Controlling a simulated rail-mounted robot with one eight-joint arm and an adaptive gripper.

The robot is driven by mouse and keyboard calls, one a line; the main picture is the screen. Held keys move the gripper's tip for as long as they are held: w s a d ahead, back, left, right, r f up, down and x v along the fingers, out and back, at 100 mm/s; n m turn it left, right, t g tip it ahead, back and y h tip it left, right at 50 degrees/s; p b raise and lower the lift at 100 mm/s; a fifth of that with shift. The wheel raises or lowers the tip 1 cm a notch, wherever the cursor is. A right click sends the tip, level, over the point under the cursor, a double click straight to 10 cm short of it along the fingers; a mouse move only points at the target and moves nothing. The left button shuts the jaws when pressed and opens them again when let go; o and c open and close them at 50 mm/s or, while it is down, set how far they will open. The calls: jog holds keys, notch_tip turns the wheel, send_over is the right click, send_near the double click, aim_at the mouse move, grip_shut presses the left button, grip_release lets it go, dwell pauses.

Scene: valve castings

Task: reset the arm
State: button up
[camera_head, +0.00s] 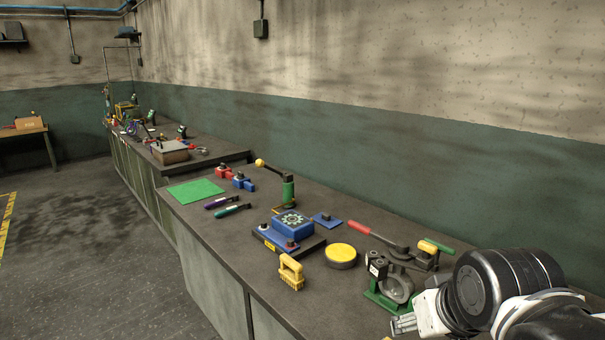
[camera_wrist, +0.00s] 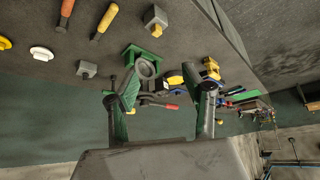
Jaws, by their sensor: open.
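My gripper (camera_wrist: 165,88) is open in the wrist view, its two fingers wide apart with nothing held between them. A grey ring-shaped casting on a green fixture (camera_wrist: 146,62) shows beyond the left finger, which partly overlaps it. In the head view, my arm enters at the lower right, close to the grey casting in its green stand (camera_head: 394,290). I cannot clearly make out the gripper fingers there.
The bench (camera_head: 330,310) holds a yellow round pad (camera_head: 341,254), yellow brush (camera_head: 291,271), blue fixture (camera_head: 292,224), red-handled lever tool (camera_head: 375,236), green lever post (camera_head: 288,192) and green mat (camera_head: 195,190). A wall runs behind. Floor at left is clear.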

jog(key=w+a+r+n+g, duration=0.1)
jog(key=w+a+r, duration=0.1)
jog(key=w, duration=0.7)
jog(key=w+a+r+n+g, duration=0.1)
jog(key=w+a, duration=0.3)
jog(key=w, duration=0.5)
jog(key=shift+w+a+r+n+g, duration=0.3)
jog(key=shift+a+r+n+g, duration=0.1)
jog(key=shift+r+n, duration=0.3)
jog(key=shift+s, duration=0.1)
